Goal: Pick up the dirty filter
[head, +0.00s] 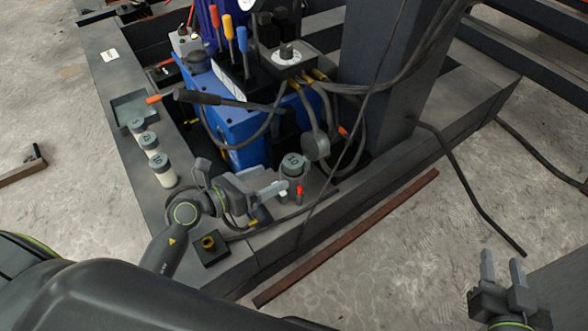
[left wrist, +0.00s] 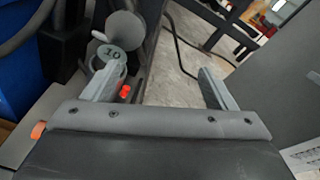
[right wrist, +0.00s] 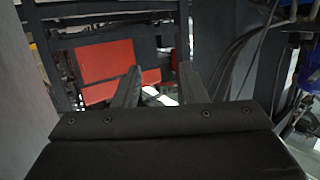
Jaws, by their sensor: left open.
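A filter canister with a grey cap marked 10 (head: 293,165) stands on the dark frame beside the blue machine. It also shows in the left wrist view (left wrist: 112,60), at the left finger, which overlaps its lower part. I cannot tell whether they touch. My left gripper (head: 270,186) is open, close beside this canister, with nothing between its fingers. Several similar pale canisters with grey caps, one of them here (head: 150,144), stand in a row on the left ledge. I cannot tell by looks which filter is dirty. My right gripper (head: 502,266) is open and empty at the lower right.
The blue machine (head: 232,125) carries screwdrivers, a black lever (head: 215,98) and several hoses. A dark column (head: 385,80) rises to its right. A small tray (head: 133,107) lies on the left ledge. A red-tipped valve (head: 299,191) is near the canister.

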